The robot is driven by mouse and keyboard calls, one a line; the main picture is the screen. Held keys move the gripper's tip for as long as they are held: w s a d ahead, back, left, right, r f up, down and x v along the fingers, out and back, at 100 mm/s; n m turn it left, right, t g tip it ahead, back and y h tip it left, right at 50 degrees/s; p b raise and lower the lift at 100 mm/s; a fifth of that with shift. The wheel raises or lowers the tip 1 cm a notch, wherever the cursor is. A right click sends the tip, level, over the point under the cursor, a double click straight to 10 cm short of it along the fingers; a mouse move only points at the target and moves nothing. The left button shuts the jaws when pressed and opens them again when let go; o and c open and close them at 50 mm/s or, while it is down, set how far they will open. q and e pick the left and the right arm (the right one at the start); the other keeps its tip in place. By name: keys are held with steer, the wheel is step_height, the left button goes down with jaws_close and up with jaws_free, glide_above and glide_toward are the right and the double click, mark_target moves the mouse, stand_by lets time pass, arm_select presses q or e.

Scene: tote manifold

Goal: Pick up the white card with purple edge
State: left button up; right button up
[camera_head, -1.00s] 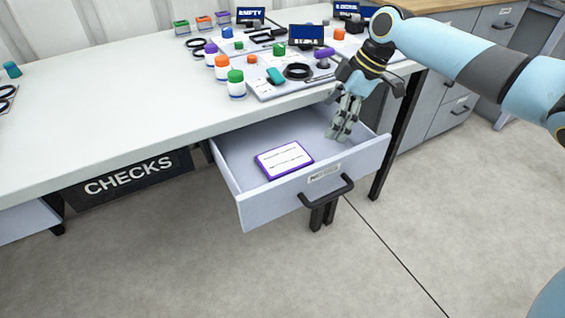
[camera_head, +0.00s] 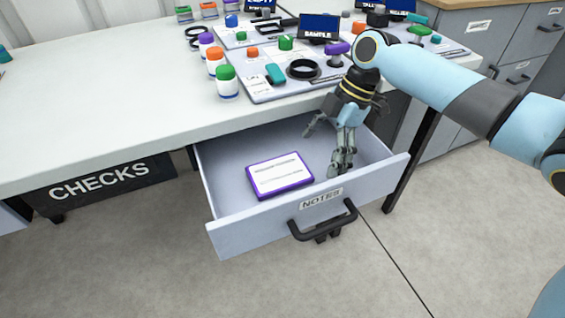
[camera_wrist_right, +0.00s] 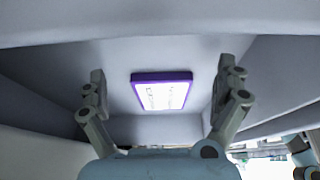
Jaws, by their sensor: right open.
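The white card with purple edge (camera_head: 280,174) lies flat on the floor of the open drawer, left of its middle. It also shows in the right wrist view (camera_wrist_right: 162,92), ahead of and between my spread fingers. My right gripper (camera_head: 339,158) points down over the right part of the drawer, to the right of the card and apart from it. In the right wrist view my right gripper (camera_wrist_right: 160,88) is open and empty. My left gripper is not in view.
The open drawer (camera_head: 228,236) has a label reading NOTES and a black handle (camera_head: 323,222). The white table (camera_head: 110,115) above holds bottles with coloured caps, a black ring (camera_head: 303,69) and trays. A CHECKS sign (camera_head: 105,182) hangs below it. Grey cabinets (camera_head: 480,60) stand right.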

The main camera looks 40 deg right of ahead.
mark_target(268, 177)
steer(key=a, duration=0.3)
steer(key=w+a, duration=0.1)
steer(key=a, duration=0.2)
steer(key=shift+w, duration=0.15)
steer(key=a, duration=0.3)
steer(key=w+a, duration=0.1)
steer(key=a, duration=0.2)
steer(key=shift+w+f, duration=0.15)
steer(key=shift+w, duration=0.05)
steer(key=shift+f+b, duration=0.3)
steer(key=shift+f, duration=0.1)
steer(key=shift+f, duration=0.2)
steer(key=shift+s+f, duration=0.15)
steer(key=shift+s, duration=0.05)
steer(key=c, duration=1.1)
